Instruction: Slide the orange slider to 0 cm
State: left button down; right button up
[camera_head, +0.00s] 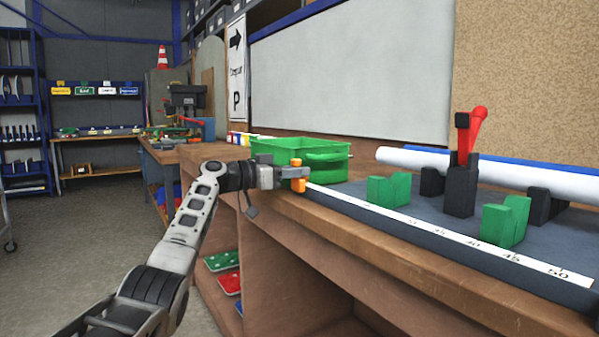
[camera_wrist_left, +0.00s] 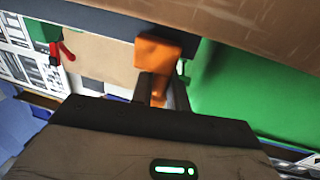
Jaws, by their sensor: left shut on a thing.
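The orange slider (camera_head: 298,185) is at the far left end of the white ruler strip (camera_head: 425,227) on the bench's front edge. The strip's large numbers, up to 50, are at the right end. My left gripper (camera_head: 293,173) is shut on the slider, with orange showing above and below the fingers. In the left wrist view the orange slider (camera_wrist_left: 160,52) sits between the two dark fingers of my left gripper (camera_wrist_left: 161,92). The exact mark under the slider is hidden. My right gripper is not in view.
A green bin (camera_head: 325,158) stands right behind the slider. Green blocks (camera_head: 388,190) and a dark clamp with a red lever (camera_head: 462,180) stand on the grey mat. A white roll (camera_head: 500,173) lies behind. Open shelves are below the bench.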

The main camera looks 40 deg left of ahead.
pick_arm(q)
jog(key=shift+a+r, duration=0.15)
jog(key=shift+a, duration=0.05)
jog(key=c, duration=1.7)
grip_release()
jog(key=shift+o, duration=1.3)
jog(key=shift+w, duration=0.1)
jog(key=b+v, duration=0.2)
jog(key=v, duration=1.4)
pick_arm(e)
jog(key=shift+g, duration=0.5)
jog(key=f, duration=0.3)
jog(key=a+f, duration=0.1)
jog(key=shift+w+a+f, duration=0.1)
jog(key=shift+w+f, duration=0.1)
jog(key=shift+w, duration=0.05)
pick_arm(q)
jog(key=shift+d, duration=0.1)
